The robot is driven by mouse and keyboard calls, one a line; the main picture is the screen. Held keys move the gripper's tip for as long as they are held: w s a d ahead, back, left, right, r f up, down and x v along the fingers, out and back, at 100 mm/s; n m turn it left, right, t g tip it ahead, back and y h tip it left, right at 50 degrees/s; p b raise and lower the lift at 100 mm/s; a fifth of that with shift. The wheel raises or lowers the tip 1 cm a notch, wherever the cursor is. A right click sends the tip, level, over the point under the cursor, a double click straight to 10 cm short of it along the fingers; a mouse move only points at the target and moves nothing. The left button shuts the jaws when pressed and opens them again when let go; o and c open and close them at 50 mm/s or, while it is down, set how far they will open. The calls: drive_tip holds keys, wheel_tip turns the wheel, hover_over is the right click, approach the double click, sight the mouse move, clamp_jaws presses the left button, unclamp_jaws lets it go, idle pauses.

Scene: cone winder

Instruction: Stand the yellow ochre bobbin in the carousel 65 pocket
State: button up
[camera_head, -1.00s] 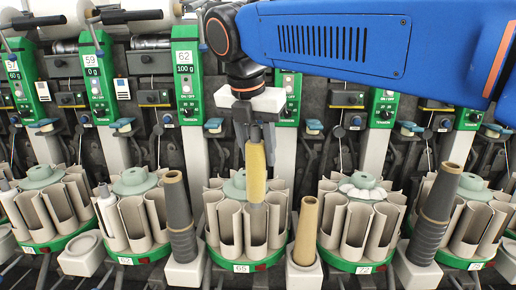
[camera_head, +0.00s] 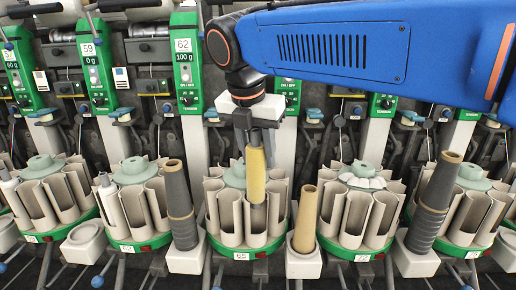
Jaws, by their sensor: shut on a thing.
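The yellow ochre bobbin (camera_head: 256,178) stands about upright in my gripper (camera_head: 254,142), which is shut on its upper end. Carousel 65 (camera_head: 241,256) is the green-based ring of cream pockets below, with its number plate in front. The bobbin's lower part overlaps an open front pocket (camera_head: 257,222) of this carousel, a little right of its middle. Its yellow ends just below the pocket's rim in the picture. I cannot tell whether the lower end is inside the pocket or just above it.
A dark grey cone tube (camera_head: 179,205) stands close left of carousel 65, and a tan tube (camera_head: 305,220) close right. Carousel 72 (camera_head: 358,256) is farther right, with a whitish piece on top. Another grey tube (camera_head: 434,210) stands at right. Green winder panels (camera_head: 187,75) line the back.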

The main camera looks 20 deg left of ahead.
drive_tip(key=shift+f, duration=0.5)
drive_tip(key=shift+f, duration=2.35)
drive_tip(key=shift+f, duration=0.7)
drive_tip(key=o, duration=0.5)
drive_tip(key=shift+f, duration=0.2)
drive_tip(key=o, duration=0.5)
drive_tip(key=shift+o, duration=0.2)
drive_tip(key=d+v, duration=0.1)
drive_tip(key=v, duration=1.6)
drive_tip(key=shift+a+r, duration=0.25)
drive_tip(key=shift+a, duration=0.2)
